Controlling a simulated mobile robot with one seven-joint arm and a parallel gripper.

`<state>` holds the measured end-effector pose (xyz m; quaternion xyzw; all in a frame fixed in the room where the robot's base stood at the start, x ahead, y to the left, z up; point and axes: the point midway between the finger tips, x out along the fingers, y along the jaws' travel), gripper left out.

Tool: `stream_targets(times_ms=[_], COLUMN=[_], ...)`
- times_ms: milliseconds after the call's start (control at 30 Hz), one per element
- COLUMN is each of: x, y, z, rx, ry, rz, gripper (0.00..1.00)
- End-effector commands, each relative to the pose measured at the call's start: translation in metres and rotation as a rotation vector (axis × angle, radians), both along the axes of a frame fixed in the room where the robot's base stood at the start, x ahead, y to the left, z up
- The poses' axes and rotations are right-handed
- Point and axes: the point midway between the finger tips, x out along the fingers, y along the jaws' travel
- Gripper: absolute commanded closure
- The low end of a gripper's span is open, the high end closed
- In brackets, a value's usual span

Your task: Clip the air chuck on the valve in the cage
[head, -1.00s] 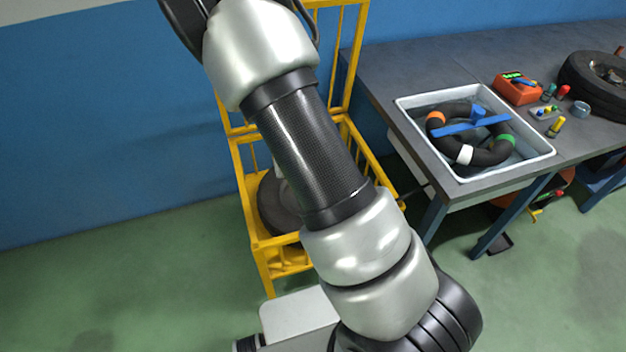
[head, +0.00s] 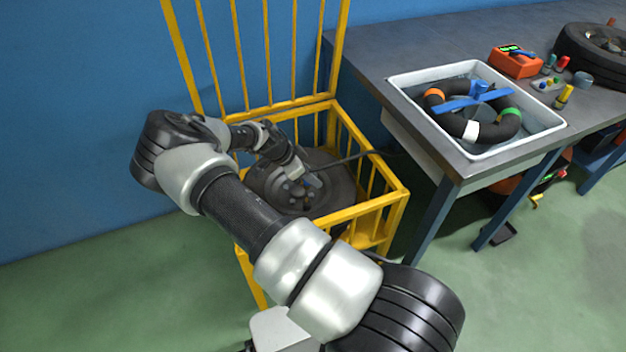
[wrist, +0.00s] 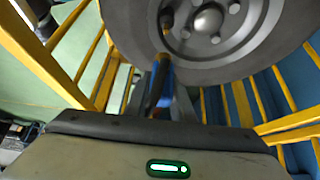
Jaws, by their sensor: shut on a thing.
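The yellow cage (head: 375,208) stands left of the bench, with a dark-tyred wheel (head: 335,192) inside it. The wheel (wrist: 245,55) fills the top of the wrist view, with its grey rim and hub showing. My gripper (head: 312,181) is inside the cage, over the wheel's rim. In the wrist view my gripper (wrist: 161,92) is shut on the air chuck (wrist: 154,92), a dark slim piece with a blue part beside it. A short dark stem with a brass-coloured band, perhaps the valve (wrist: 166,22), shows near the hub. I cannot tell whether the chuck touches it.
A dark hose (head: 350,158) runs from near my gripper over the cage's right rail toward the bench. Yellow bars surround the wheel. The bench (head: 385,52) at right carries a white water tub (head: 480,152) with a tube, and an orange box (head: 514,64).

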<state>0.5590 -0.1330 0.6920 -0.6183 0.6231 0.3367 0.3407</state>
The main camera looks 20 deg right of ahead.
Motion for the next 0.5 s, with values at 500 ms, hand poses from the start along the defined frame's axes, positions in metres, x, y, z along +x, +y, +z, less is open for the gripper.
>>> stream_targets(times_ms=[500], x=[0.0], y=[-0.001], z=[-0.037], rx=[0.0], ry=[0.0], rz=[0.005], gripper=[1.0])
